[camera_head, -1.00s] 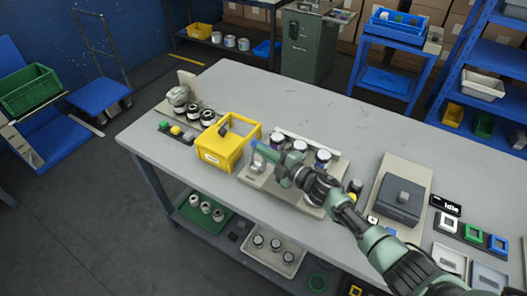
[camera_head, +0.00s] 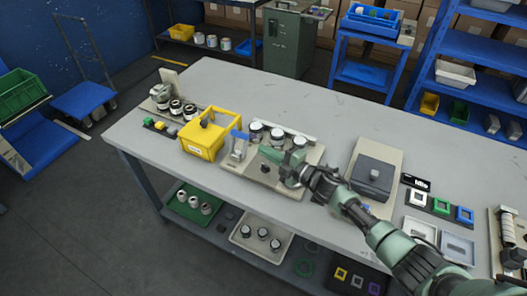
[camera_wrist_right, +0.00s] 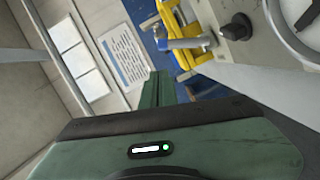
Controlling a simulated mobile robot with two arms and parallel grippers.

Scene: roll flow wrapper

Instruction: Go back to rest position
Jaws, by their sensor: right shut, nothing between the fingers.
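My right gripper (camera_head: 268,157) is shut and empty. In the head view it hangs over the beige fixture (camera_head: 228,163) on the grey table, to the right of a small metal clamp with a blue handle (camera_head: 238,138), apart from it. In the right wrist view its green fingers (camera_wrist_right: 157,90) are together, with nothing held. The blue-handled clamp (camera_wrist_right: 185,43) also shows there, in front of part of a yellow bin. My left gripper is not in the head view.
A dark grey box on a beige base (camera_head: 372,177) is to the right. The table's far middle (camera_head: 290,95) is clear.

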